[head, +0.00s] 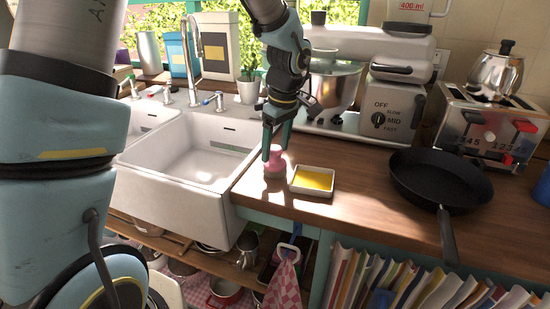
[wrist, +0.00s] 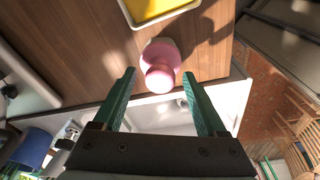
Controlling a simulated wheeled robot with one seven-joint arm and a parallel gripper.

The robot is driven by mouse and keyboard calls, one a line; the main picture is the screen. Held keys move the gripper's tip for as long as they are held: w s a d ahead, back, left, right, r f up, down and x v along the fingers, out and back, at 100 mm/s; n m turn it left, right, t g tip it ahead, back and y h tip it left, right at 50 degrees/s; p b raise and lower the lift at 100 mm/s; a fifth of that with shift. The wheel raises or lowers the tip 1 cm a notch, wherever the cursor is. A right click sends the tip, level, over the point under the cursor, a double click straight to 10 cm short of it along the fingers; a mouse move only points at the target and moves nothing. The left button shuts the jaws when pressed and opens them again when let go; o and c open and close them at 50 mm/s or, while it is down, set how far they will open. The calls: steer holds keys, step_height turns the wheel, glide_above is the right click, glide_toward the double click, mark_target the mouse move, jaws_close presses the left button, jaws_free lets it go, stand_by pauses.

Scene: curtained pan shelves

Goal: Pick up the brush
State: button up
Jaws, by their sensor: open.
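The brush (head: 275,163) looks like a small pink piece with a round knob on top. It stands on the wooden counter close to the sink, beside a white dish. In the wrist view the brush (wrist: 161,62) has its knob lined up between the tips of my two green fingers. My gripper (head: 271,147) is open and points down over the brush; one finger hides part of it in the head view. In the wrist view my gripper (wrist: 159,73) holds nothing. I cannot tell whether a finger touches the brush.
The white dish (head: 294,189) with yellow liquid sits right of the brush. A black pan (head: 440,180) lies farther right. The white sink (head: 170,195) is to the left. A stand mixer (head: 385,90) and toaster (head: 490,125) stand behind. Bare counter (head: 355,205) lies between dish and pan.

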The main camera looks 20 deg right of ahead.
steer(key=shift+w+f, duration=0.1)
steer(key=shift+f, duration=0.6)
jaws_close()
